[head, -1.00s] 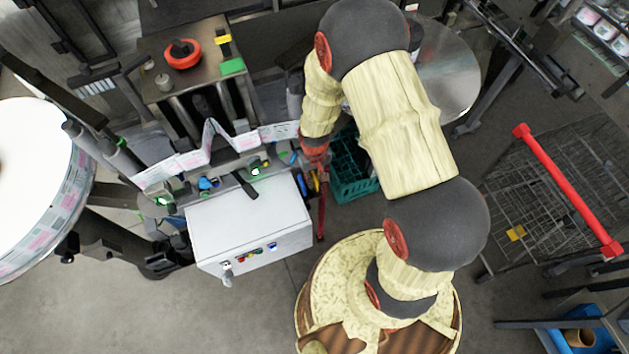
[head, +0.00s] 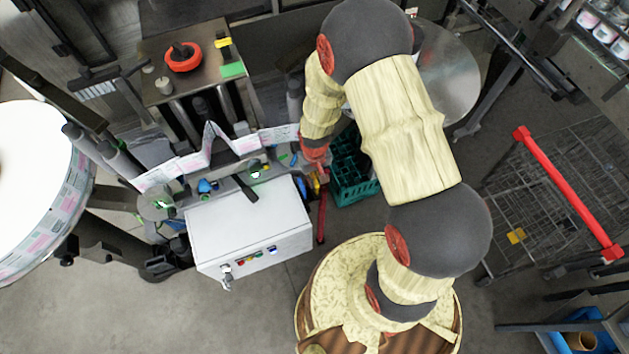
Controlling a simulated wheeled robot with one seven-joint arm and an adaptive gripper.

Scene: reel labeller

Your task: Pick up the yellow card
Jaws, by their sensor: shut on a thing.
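My gripper (head: 319,172) is at the end of my arm, pointing down between the right end of the white cabinet (head: 250,228) and the green crate (head: 356,190). It is small here and partly hidden by my own red wrist. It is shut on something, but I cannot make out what. A small yellow patch (head: 315,183) shows right beside the fingertips; I cannot tell whether it is a card or whether it is held. Another flat yellow piece (head: 516,236) shows at the wire cart, far to the right. A yellow item (head: 222,42) lies on the back metal table.
The wire cart (head: 545,190) with its red handle stands right. A large label reel (head: 30,190) is at left, its printed web (head: 200,155) running behind the cabinet. A red upright (head: 321,218) stands close below my gripper. The floor in front is clear.

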